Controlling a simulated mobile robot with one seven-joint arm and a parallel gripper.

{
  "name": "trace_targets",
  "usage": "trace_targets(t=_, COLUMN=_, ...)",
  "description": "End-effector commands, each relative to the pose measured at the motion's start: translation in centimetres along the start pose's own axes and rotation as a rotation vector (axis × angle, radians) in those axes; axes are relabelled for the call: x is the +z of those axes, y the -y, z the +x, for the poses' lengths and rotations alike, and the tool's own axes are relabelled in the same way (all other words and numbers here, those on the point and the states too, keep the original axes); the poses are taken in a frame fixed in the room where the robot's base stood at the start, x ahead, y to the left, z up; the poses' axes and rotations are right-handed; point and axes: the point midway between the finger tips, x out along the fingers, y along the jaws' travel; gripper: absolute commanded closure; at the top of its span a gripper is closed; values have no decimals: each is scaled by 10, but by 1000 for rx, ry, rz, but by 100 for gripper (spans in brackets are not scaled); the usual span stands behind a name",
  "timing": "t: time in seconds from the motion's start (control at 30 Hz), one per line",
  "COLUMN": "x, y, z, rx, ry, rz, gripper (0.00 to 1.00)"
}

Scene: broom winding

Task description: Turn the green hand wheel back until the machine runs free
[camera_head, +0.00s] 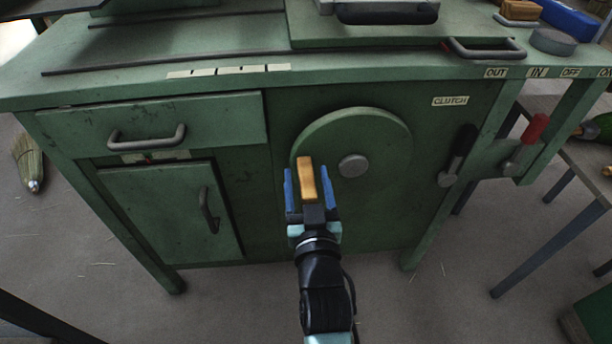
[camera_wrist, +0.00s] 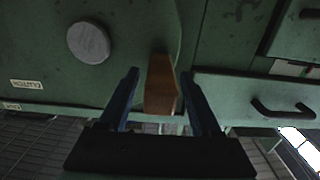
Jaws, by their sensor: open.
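The green hand wheel (camera_head: 386,148) is a round disc with a grey hub (camera_head: 353,166) on the front of the green machine. Its wooden handle (camera_head: 306,179) stands out near the wheel's left rim. My gripper (camera_head: 307,184) is open with its blue fingers on either side of the handle. In the wrist view the handle (camera_wrist: 161,86) shows between the two fingers (camera_wrist: 160,85), with a visible gap to each. The hub (camera_wrist: 88,43) also shows there, to the left. I cannot tell how deep the handle sits between the fingers.
A black-handled clutch lever (camera_head: 458,155) and a red-handled lever (camera_head: 527,143) stand right of the wheel. A drawer handle (camera_head: 147,138) and a cupboard door handle (camera_head: 209,210) jut out on the left. A small broom (camera_head: 28,163) is on the floor at the far left.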

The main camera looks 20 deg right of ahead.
Motion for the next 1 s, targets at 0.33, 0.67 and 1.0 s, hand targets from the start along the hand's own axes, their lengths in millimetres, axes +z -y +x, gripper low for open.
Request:
trace_targets(t=0.33, x=0, y=-1, z=17, rx=1, ry=0, rz=-1, gripper=35)
trace_targets(t=0.67, x=0, y=0, z=17, rx=1, ry=0, rz=-1, gripper=60)
trace_targets(t=1.0, x=0, y=-1, z=17, rx=1, ry=0, rz=-1, gripper=100)
